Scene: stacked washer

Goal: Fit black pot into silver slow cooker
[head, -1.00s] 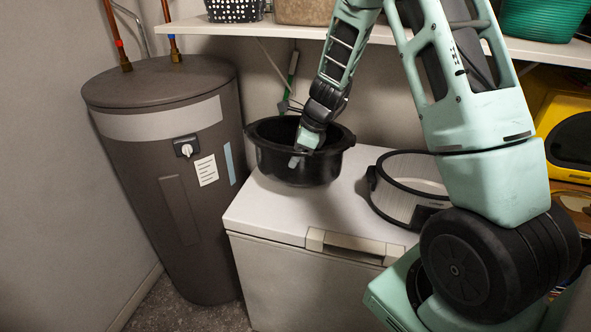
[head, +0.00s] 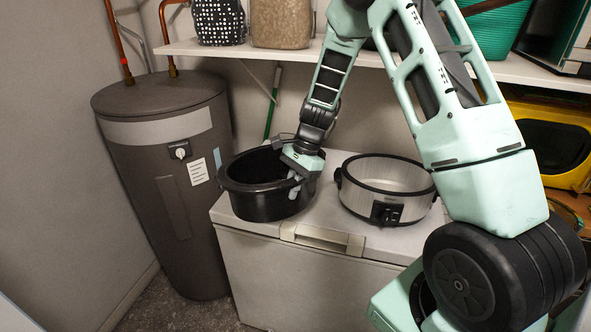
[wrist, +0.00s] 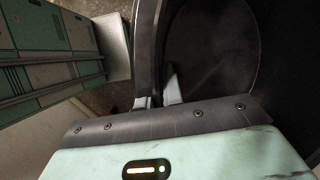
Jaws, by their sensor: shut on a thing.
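The black pot (head: 262,200) is at the left of the white chest's top in the head view, tilted a little. In the wrist view the fingertips (wrist: 158,100) pinch the pot's wall, with the dark inside of the pot (wrist: 212,55) to the right. I cannot tell whether the pot's base touches the chest. The silver slow cooker (head: 358,204) stands upright and open just right of the pot, its black knob facing front. My gripper is to the left of it.
The white chest (head: 300,268) has little bare top around the pot and cooker. A brown water tank (head: 165,215) stands close at left. A white shelf (head: 240,50) with baskets hangs above, behind my arm. A yellow item (head: 560,140) is at right.

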